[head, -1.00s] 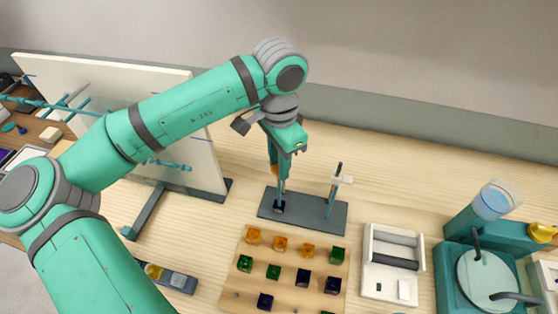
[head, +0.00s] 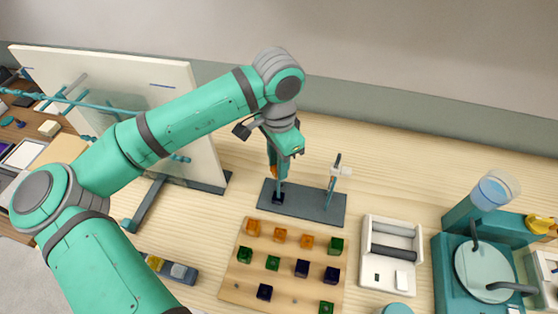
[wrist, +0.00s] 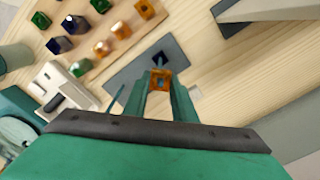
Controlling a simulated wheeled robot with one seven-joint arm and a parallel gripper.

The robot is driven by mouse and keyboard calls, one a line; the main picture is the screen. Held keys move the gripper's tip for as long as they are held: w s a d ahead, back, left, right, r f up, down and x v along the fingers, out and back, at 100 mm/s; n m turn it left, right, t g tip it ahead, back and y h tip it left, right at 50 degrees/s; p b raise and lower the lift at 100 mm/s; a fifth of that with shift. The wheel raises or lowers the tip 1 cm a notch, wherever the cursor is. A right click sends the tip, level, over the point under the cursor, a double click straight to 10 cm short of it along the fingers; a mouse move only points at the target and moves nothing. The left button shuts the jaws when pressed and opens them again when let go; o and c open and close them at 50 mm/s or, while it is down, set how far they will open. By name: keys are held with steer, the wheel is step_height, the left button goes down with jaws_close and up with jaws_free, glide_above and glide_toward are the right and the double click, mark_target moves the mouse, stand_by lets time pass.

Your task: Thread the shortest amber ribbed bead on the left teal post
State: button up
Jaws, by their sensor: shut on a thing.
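My gripper (head: 279,178) points down over the left teal post and is shut on an amber bead (wrist: 160,80), which shows between the fingers in the wrist view. In the head view the fingers mostly hide the bead and the left post. I cannot tell whether the post tip is inside the amber bead.
A wooden board (head: 285,286) in front holds several amber, green and dark blue beads. A white tray (head: 390,250) with dark and grey rollers lies to its right, then a teal machine (head: 470,270). A white panel (head: 115,100) stands at the left.

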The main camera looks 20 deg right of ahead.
steer(key=shift+w+f, duration=0.1)
steer(key=shift+f, duration=2.15)
steer(key=o, duration=1.1)
step_height(320, 180, up, 11)
steer(key=shift+f, duration=0.1)
